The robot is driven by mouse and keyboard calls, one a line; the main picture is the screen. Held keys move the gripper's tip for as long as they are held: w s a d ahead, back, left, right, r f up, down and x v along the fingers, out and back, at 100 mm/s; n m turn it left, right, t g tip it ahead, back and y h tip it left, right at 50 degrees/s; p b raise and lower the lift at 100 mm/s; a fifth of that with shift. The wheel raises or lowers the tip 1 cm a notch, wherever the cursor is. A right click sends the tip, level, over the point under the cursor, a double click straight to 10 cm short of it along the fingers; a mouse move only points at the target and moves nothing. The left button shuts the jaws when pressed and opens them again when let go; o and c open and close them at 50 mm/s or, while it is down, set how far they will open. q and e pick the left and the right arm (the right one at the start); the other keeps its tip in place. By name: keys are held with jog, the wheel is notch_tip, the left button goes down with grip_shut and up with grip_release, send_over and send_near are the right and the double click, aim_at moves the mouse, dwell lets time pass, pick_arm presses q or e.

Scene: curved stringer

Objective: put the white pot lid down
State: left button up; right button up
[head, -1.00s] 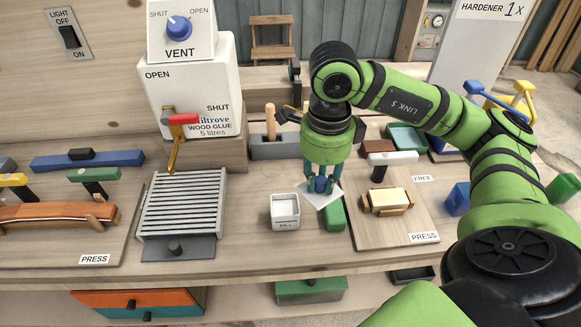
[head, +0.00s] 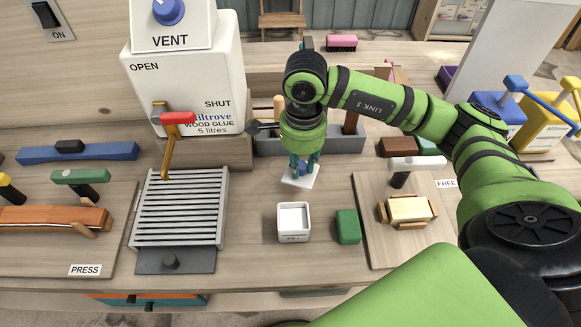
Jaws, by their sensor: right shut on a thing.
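The white pot lid (head: 298,182) is a small flat white square with a blue knob, partly hidden by the fingers. My right gripper (head: 302,168) is shut on its knob from above. The lid is behind the white pot (head: 293,222), over or on the bench; I cannot tell whether it touches the wood. The white pot stands open on the bench with a label on its front. My left gripper is not in view.
A green block (head: 347,227) stands right of the pot. A slatted grille (head: 180,208) lies to the left, below the glue container (head: 188,85) and its red-handled tap. A grey tool rack (head: 345,140) is behind the lid. A clamp board (head: 376,245) lies right.

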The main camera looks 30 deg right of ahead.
aim_at(291, 174)
jog(key=shift+w+a+f, duration=0.3)
jog(key=shift+w, duration=0.2)
jog(key=shift+w+a+f, duration=0.3)
jog(key=shift+w, duration=0.15)
jog(key=shift+w+a+f+p, duration=0.1)
jog(key=shift+w+f+p, duration=0.05)
jog(key=shift+f+p, duration=0.15)
notch_tip(291, 174, down, 3)
jog(key=shift+f+p, duration=0.1)
jog(key=shift+p, duration=0.5)
jog(key=shift+f, duration=0.25)
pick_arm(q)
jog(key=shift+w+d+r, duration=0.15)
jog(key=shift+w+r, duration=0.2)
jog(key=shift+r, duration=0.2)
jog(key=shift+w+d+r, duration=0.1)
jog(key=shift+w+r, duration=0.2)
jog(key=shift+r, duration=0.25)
pick_arm(e)
jog(key=shift+f, duration=0.2)
jog(key=o, duration=0.8)
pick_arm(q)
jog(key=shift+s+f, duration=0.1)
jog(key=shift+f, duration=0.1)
pick_arm(e)
jog(key=shift+o, duration=0.2)
